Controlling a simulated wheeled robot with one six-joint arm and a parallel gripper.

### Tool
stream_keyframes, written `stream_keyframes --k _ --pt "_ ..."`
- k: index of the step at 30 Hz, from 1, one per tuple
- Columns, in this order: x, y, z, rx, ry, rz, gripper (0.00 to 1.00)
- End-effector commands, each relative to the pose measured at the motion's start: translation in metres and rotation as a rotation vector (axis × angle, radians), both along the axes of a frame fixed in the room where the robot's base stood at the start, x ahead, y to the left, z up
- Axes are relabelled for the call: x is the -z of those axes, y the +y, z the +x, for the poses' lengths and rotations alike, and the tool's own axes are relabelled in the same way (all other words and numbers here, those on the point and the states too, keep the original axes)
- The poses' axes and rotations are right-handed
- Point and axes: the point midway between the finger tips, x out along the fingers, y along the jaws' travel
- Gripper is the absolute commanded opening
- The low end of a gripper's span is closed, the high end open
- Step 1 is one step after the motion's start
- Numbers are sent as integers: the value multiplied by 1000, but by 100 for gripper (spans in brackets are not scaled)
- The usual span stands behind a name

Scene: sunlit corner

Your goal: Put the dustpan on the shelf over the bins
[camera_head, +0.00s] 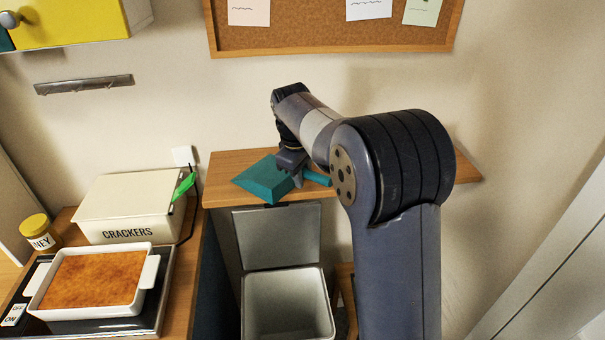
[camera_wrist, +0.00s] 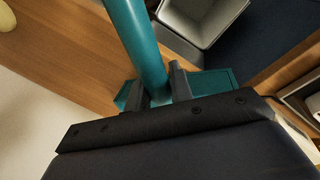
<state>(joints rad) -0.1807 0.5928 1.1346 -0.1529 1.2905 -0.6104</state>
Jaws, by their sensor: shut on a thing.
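The teal dustpan (camera_head: 264,180) is at the wooden shelf (camera_head: 226,164) over the bins, its pan toward the shelf's left end. My gripper (camera_head: 296,178) is shut on the dustpan near where handle and pan meet. In the wrist view the dustpan's handle (camera_wrist: 138,42) runs up between the two fingers of my gripper (camera_wrist: 162,85). The pan shows partly behind the fingers. I cannot tell whether the dustpan touches the shelf. A grey bin (camera_head: 288,300) with its lid raised stands below the shelf. My arm hides part of the shelf's middle.
A counter at left holds a crackers box (camera_head: 128,208), a honey jar (camera_head: 40,232) and a white baking dish (camera_head: 146,276). A green clip-like thing (camera_head: 184,186) and a cord are near the shelf's left end. A corkboard (camera_head: 300,34) hangs above. The shelf's right end (camera_head: 466,168) looks bare.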

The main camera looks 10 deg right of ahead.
Motion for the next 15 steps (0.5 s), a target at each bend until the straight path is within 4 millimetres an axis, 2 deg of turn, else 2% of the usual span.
stream_keyframes --k 3,4,11,15 --pt "2 0 0 0 -1 0 0" --pt "2 0 0 0 0 0 23" --pt "2 0 0 0 0 0 42" --pt "2 0 0 0 0 0 43"
